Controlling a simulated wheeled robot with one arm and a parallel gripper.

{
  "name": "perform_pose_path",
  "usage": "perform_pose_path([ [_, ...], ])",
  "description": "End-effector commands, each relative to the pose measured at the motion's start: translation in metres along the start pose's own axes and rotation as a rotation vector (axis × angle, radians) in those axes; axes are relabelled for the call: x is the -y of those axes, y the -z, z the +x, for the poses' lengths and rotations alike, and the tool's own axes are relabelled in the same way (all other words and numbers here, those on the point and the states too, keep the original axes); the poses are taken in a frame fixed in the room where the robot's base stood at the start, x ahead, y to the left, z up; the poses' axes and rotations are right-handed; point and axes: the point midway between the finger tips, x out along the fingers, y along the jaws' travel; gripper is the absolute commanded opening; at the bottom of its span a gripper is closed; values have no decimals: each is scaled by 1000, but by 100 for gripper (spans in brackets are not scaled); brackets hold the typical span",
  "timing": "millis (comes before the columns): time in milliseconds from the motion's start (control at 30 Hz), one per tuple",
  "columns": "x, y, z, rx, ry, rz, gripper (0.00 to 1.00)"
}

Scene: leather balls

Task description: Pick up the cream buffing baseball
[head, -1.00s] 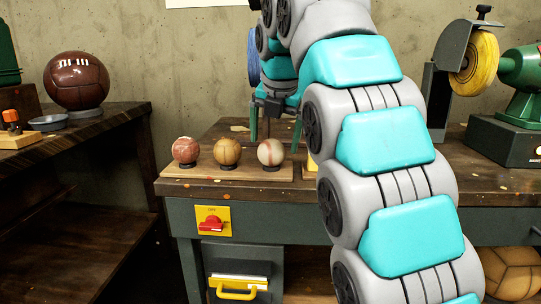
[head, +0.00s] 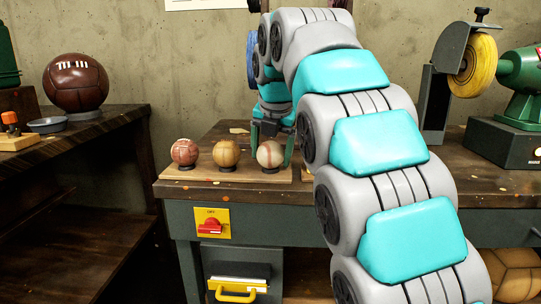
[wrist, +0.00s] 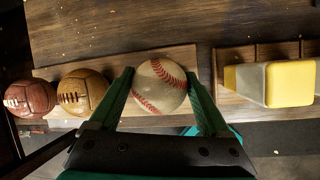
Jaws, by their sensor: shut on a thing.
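The cream baseball (head: 270,154) with red stitching sits at the right end of a wooden board (head: 225,173) on the workbench. In the wrist view the baseball (wrist: 160,87) lies between the two green fingers of my gripper (wrist: 161,88), one on each side. My gripper (head: 272,150) is shut on the baseball, which still appears at the level of its stand. A tan ball (head: 226,153) and a reddish ball (head: 185,152) stand to its left on the same board. In the head view the far finger is partly hidden by the ball.
A yellow-and-grey block (wrist: 290,82) lies right of the baseball in the wrist view. A grinder with a yellow wheel (head: 475,65) stands at the right. A brown laced ball (head: 75,82) is on the left bench. Bench (head: 215,189) surface behind the board is mostly clear.

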Motion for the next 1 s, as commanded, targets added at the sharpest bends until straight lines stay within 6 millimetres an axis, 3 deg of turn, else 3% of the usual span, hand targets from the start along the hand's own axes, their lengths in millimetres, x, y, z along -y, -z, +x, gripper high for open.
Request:
perform_pose_path([
  [167, 0, 0, 0, 0, 0, 0, 40],
  [567, -1, -2, -3, 1, -1, 0, 40],
  [1000, -5, -10, -22, 4, -2, 0, 40],
])
